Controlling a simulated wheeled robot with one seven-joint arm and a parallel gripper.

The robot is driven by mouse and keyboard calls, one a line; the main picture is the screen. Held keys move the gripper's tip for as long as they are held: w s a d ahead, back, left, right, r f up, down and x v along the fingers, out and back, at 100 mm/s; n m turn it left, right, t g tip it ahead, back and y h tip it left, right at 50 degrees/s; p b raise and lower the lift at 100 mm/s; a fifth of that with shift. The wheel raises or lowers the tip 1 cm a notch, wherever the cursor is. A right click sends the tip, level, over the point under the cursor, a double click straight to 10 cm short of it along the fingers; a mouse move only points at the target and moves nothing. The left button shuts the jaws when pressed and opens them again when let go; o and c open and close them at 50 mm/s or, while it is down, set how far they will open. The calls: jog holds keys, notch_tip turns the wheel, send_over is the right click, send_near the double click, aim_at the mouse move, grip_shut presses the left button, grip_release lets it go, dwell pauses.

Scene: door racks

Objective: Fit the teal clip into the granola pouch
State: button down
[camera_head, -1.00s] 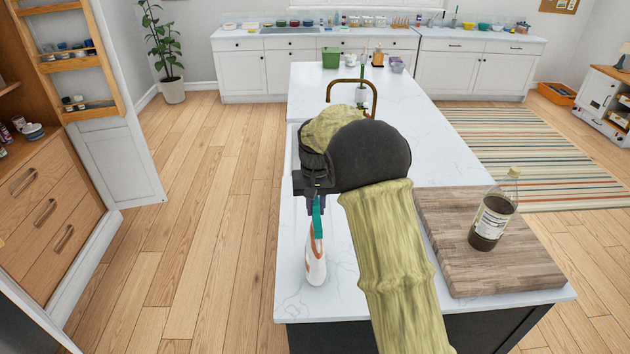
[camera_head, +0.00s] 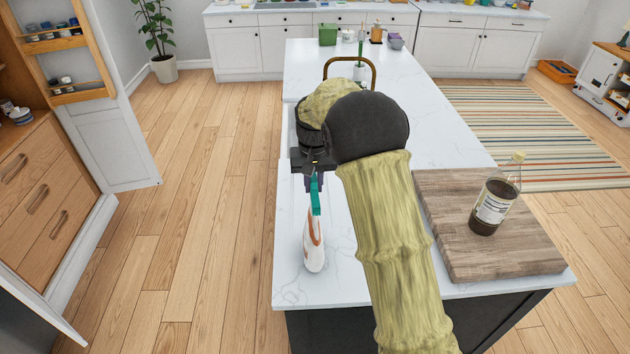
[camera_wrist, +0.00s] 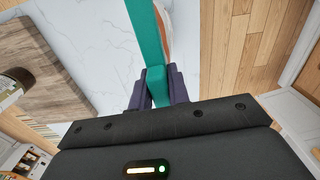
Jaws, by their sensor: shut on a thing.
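The granola pouch (camera_head: 314,247) is white with orange markings, directly below the clip in the head view. In the wrist view a sliver of the pouch (camera_wrist: 167,18) shows behind the clip. The clip's lower part overlaps the pouch top; I cannot tell whether it is seated.
A wooden board (camera_head: 470,225) with a dark bottle (camera_head: 494,203) on it lies right of my arm on the counter (camera_head: 293,270). A brass faucet (camera_head: 349,62) stands farther back. Open wooden floor (camera_head: 205,200) lies to the left.

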aim_at(313, 194)
jog(key=shift+w+f+b, duration=0.15)
jog(key=shift+f+b, duration=0.25)
jog(key=shift+f, duration=0.5)
jog(key=shift+s+a+f+b, duration=0.15)
jog(key=shift+f+b, duration=0.15)
jog(key=shift+f, duration=0.2)
jog(key=shift+s+f+b, duration=0.15)
jog(key=shift+f+b, duration=0.1)
jog(key=shift+f, duration=0.2)
jog(key=shift+w+f+b, duration=0.2)
jog(key=shift+f+b, duration=0.15)
jog(key=shift+f, duration=0.4)
jog(key=shift+p, duration=0.4)
jog(key=shift+f+b, duration=0.95)
jog(key=shift+f, duration=0.8)
jog(key=c, duration=1.3)
grip_release()
jog(key=shift+o, duration=0.2)
jog(key=shift+r, duration=0.1)
